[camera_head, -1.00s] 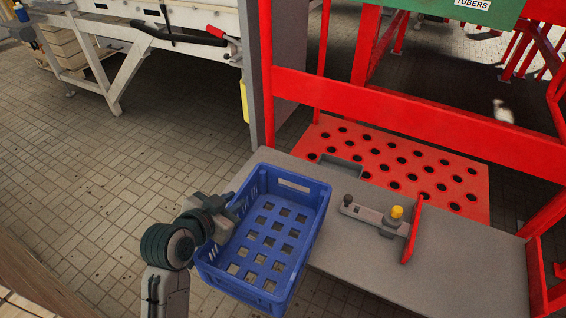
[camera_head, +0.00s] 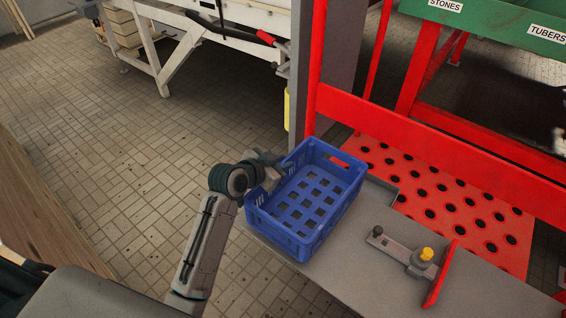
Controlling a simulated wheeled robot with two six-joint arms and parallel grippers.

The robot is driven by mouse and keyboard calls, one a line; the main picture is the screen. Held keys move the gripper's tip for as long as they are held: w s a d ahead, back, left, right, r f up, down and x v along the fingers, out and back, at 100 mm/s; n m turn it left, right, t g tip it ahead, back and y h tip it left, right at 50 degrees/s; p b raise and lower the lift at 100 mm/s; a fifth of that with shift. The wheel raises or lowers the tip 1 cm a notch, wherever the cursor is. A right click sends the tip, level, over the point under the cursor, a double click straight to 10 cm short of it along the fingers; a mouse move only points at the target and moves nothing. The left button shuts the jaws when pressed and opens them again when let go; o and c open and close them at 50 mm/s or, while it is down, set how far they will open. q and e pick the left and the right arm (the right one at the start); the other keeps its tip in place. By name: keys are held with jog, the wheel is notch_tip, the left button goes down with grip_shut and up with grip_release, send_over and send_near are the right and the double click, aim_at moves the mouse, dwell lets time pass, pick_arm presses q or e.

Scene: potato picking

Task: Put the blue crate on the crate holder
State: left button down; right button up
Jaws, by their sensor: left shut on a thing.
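The blue crate (camera_head: 277,234) is empty, with a slotted bottom. It is roughly level over the left end of the grey platform (camera_head: 350,262), which looks like the crate holder. The front left part of the crate covers the platform's end, and I cannot tell whether the crate rests on it or hangs just above. My left gripper (camera_head: 272,169) is shut on the crate's left wall; the crate rim partly hides its fingertips. My right gripper is out of view.
A metal lever with a yellow knob (camera_head: 427,254) and an upright red plate (camera_head: 441,275) stand on the platform, right of the crate. A red frame rail (camera_head: 430,145) and perforated red plate (camera_head: 450,205) lie behind. Open tiled floor (camera_head: 130,180) is left.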

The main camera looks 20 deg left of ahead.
pick_arm(q)
jog(key=f, duration=0.1)
jog(key=w+f+p, duration=0.1)
jog(key=f, duration=0.1)
jog(key=shift+w+a+f+p, duration=0.1)
jog(key=shift+w+f+p, duration=0.15)
jog(key=shift+w+p, duration=0.1)
jog(key=c, duration=1.3)
grip_release()
jog(key=shift+s+a, duration=0.1)
jog(key=shift+s, duration=0.05)
